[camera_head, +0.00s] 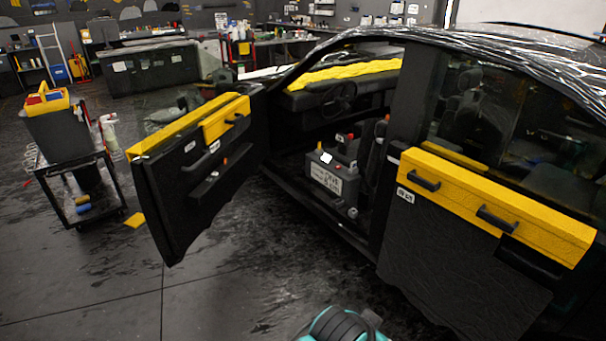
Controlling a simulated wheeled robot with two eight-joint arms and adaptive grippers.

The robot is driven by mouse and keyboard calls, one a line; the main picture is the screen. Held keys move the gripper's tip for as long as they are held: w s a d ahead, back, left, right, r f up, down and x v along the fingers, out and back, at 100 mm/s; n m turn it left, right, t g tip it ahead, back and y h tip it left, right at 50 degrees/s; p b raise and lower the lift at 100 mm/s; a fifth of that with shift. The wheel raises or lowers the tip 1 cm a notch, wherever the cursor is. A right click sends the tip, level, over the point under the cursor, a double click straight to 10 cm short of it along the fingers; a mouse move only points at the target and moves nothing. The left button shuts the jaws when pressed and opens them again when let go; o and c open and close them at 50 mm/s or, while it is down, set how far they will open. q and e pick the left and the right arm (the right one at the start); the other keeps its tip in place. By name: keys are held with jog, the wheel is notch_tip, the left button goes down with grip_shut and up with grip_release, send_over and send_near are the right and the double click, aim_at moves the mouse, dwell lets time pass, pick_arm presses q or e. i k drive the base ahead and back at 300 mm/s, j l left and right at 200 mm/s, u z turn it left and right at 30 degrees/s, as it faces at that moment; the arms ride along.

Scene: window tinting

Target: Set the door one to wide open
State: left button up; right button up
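A black car fills the right side. Its front door (195,180) stands swung out from the body at the left, black with a yellow top strip and a pull handle (215,146). The rear door (450,265) has a yellow upper band with two black handles, and it lies along the car's side, looking closed. Neither of my grippers is in view. A teal and black rounded part shows at the bottom edge, perhaps mine.
The front doorway shows a steering wheel (338,98) and a grey box (328,178) inside. A black cart (80,215) carrying a bin stands left of the open door. Workbenches (155,68) and a ladder line the back. The floor (230,290) before the doors is clear.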

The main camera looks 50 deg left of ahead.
aim_at(175, 199)
jog(key=j+u, duration=0.15)
jog(key=j, duration=0.3)
jog(key=i+j+u, duration=0.1)
jog(key=j, duration=0.3)
jog(key=i+j+u, duration=0.15)
jog(key=j, duration=0.3)
jog(key=j+u, duration=0.1)
jog(key=j, duration=0.3)
jog(key=i+j+u, duration=0.15)
jog(key=j, duration=0.25)
jog(key=i+j+u, duration=0.1)
jog(key=j, duration=0.3)
jog(key=l+u, duration=0.25)
jog(key=l, duration=0.35)
jog(key=l+u, duration=0.3)
jog(key=l, duration=0.35)
jog(key=i, duration=0.05)
